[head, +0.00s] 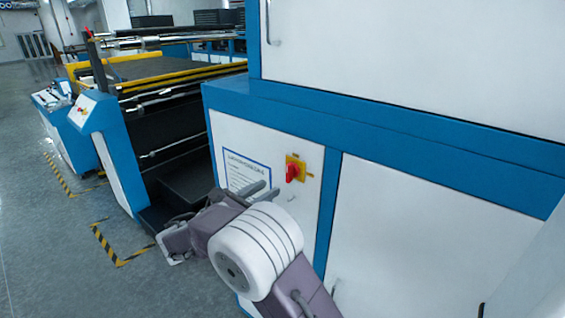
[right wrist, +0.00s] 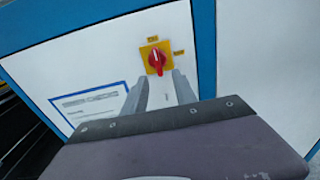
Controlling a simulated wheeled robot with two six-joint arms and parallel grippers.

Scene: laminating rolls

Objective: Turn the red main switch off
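The red main switch (head: 292,172) is a red knob on a yellow square plate, on the white panel of the blue and white cabinet. In the right wrist view the red switch (right wrist: 156,60) shows just beyond the fingertips, its handle close to upright. My right gripper (head: 262,190) is in front of the panel, a little below and left of the switch. In the right wrist view its two fingers (right wrist: 159,82) are apart with nothing between them. I cannot tell the exact gap to the panel. My left gripper is not in view.
A blue-framed notice (head: 247,172) is on the panel left of the switch, partly behind my right gripper. A cabinet door (head: 410,235) is to the right. The laminating machine (head: 165,105) stands at the left, with open grey floor (head: 35,200) beside it.

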